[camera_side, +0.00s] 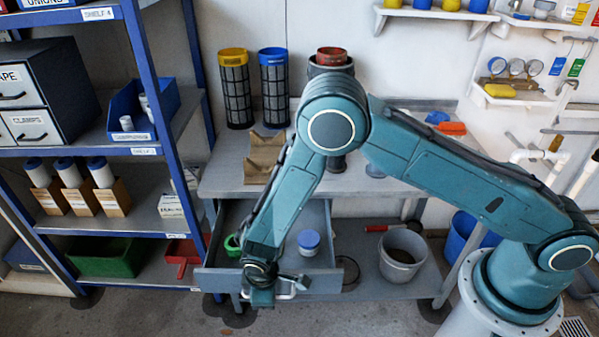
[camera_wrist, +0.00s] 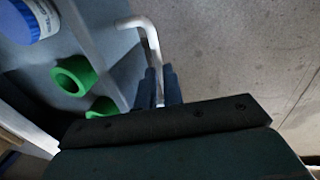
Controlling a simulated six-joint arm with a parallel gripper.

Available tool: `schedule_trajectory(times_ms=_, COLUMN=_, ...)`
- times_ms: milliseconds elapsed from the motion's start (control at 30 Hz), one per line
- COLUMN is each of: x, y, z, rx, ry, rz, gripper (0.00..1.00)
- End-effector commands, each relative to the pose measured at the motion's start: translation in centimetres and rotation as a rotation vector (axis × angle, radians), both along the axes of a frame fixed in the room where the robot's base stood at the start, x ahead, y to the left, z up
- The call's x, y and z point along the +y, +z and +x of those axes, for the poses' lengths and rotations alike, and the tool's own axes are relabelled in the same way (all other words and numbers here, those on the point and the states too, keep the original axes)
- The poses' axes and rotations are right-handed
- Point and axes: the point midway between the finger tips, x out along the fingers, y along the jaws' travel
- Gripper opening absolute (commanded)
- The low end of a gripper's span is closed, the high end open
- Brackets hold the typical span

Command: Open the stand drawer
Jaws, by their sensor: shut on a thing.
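The stand drawer (camera_side: 325,283) is pulled out from under the grey bench in the side view, and its inside is visible. Inside it are a white jar with a blue lid (camera_side: 308,241) and a green part (camera_side: 232,243). My gripper (camera_side: 262,294) is at the drawer's front, shut on the drawer handle (camera_side: 297,284). In the wrist view my gripper's dark fingers (camera_wrist: 163,88) close around the pale bar handle (camera_wrist: 148,38). That view also shows two green rings (camera_wrist: 73,76) and the blue-and-white jar (camera_wrist: 40,15) in the drawer. The far end of the handle is partly hidden by my gripper.
A blue-framed shelf rack (camera_side: 163,120) stands close on the left. A grey bucket (camera_side: 402,258) and a red-handled tool (camera_side: 390,227) sit on the bench's lower shelf at right. Black mesh cylinders (camera_side: 273,95) stand on the bench top. Floor before the drawer is clear.

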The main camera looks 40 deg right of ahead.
Motion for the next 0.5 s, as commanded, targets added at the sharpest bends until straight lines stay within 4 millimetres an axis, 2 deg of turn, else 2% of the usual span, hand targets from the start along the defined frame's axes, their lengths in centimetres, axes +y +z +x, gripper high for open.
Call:
schedule_trajectory(times_ms=433, x=0.42, y=-0.01, z=-0.43, rx=0.001, ry=-0.001, rz=-0.001, gripper=0.00)
schedule_trajectory(times_ms=500, x=0.42, y=-0.01, z=-0.43, rx=0.001, ry=0.000, rz=-0.001, gripper=0.19)
